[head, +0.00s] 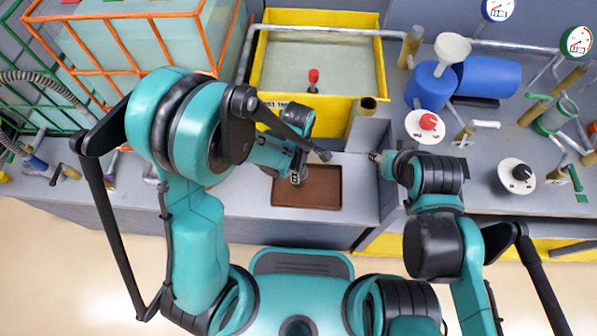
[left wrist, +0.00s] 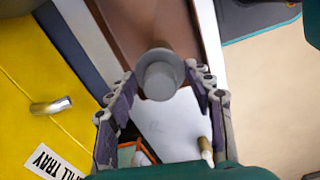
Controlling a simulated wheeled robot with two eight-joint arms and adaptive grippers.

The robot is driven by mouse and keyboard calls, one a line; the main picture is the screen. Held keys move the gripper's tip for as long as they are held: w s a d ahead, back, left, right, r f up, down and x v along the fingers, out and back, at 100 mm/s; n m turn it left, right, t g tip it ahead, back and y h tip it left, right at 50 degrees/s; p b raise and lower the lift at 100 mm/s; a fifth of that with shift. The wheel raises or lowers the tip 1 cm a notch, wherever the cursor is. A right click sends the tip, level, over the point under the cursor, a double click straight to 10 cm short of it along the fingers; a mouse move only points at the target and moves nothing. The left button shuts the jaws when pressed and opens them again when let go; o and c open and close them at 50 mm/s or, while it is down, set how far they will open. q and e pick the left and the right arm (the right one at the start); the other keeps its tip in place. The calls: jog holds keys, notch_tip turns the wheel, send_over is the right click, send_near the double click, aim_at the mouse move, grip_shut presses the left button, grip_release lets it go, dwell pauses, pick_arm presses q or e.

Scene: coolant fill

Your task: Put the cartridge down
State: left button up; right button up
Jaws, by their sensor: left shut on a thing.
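The cartridge is a grey cylinder (left wrist: 160,76) between the two fingers of my left gripper (left wrist: 160,88), seen nearly end-on in the left wrist view. The left gripper is shut on it. In the head view my left gripper (head: 297,176) is over the left part of a brown tray (head: 322,196), and my arm hides most of the cartridge. I cannot tell whether the cartridge touches the tray. My right gripper (head: 375,157) points left beside the grey block to the right of the tray; its fingers are too small to read.
A yellow fill tray (head: 257,70) with a red-topped piece stands behind the brown tray. Blue containers (head: 487,76), a white funnel (head: 452,47), a red knob (head: 428,121) and a black dial (head: 521,172) stand to the right. An orange-framed tank (head: 140,50) stands at the left.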

pick_arm(q)
jog(key=shift+f+b, duration=0.45)
jog(key=shift+f, duration=0.9)
jog(key=shift+f, duration=0.15)
jog(key=o, duration=0.9)
jog(key=shift+o, duration=0.2)
